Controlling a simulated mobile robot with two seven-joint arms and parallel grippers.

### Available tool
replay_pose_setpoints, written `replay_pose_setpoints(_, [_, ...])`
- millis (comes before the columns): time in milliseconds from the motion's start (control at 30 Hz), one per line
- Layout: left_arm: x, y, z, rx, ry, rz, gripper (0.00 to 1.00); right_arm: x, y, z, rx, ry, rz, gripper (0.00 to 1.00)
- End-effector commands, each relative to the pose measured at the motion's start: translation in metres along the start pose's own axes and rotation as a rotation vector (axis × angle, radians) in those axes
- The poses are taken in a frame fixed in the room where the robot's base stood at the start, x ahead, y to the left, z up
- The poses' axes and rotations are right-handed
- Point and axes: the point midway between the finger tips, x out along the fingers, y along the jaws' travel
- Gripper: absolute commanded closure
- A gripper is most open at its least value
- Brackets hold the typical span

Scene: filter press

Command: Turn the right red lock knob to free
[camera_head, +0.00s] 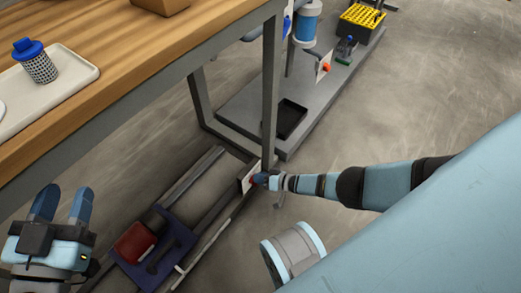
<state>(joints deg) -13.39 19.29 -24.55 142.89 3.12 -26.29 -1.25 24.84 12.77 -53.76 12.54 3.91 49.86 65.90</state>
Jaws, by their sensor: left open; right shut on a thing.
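A white plate (246,184) stands on the rail frame near the foot of the table leg, with a small red knob (253,180) on it. My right gripper (260,179) reaches in from the right and is shut on this red knob, mostly covering it. The knob's turn angle cannot be told. A second white plate (321,72) with an orange-red knob (326,67) stands further back on the grey base. My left gripper (62,204) is open and empty at the lower left, apart from the knobs.
A wooden-topped table (150,40) fills the upper left, with a white tray (75,78) and a blue-lidded cup (35,62). A blue carriage with a red block (134,243) lies on the floor rails. A yellow rack (361,18) stands at the back.

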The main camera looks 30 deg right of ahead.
Motion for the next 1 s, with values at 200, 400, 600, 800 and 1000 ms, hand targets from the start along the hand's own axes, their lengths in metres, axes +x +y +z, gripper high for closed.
replay_pose_setpoints(200, [0.0,0.0,0.0,-0.002,0.001,-0.001,0.57,0.004,-0.002,-0.004,0.002,0.007,-0.002,0.72])
replay_pose_setpoints(400, [0.0,0.0,0.0,0.001,0.0,0.001,0.57,0.003,-0.002,-0.003,0.001,0.006,-0.002,0.55])
replay_pose_setpoints(600, [-0.001,0.0,0.002,0.009,-0.005,0.005,0.57,0.002,-0.001,-0.002,0.001,0.003,-0.001,0.55])
replay_pose_setpoints(800, [-0.001,-0.001,-0.003,0.004,-0.009,0.008,0.57,-0.007,-0.002,-0.002,0.001,0.001,0.0,0.55])
replay_pose_setpoints(1000, [-0.003,0.007,-0.008,-0.122,-0.071,0.008,0.57,-0.044,-0.004,-0.005,0.002,0.001,0.0,0.55])
